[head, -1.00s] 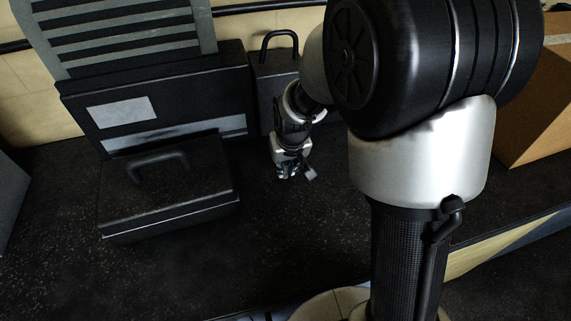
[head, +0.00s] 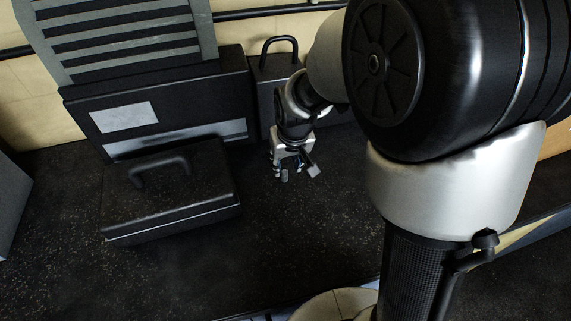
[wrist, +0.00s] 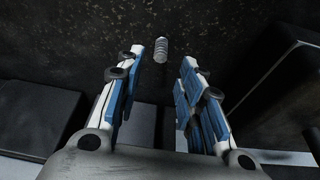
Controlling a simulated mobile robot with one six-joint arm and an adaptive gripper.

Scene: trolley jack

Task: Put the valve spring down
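The valve spring (wrist: 161,50) is a small pale-grey metal coil. In the wrist view it shows between and slightly beyond my fingertips, against the dark speckled surface, with a visible gap to each finger. My gripper (wrist: 163,58) has its two blue-padded fingers spread apart and holds nothing between them. In the head view my gripper (head: 280,174) points down low over the dark surface, right of the black case. The spring is too small to make out surely there. I cannot tell for certain whether it touches the surface.
A black case with a handle (head: 170,198) lies to the left of my gripper. Behind stand a black box with a pale label (head: 123,117) and a smaller dark box with a loop handle (head: 272,75). The dark speckled surface (head: 230,265) is clear in front.

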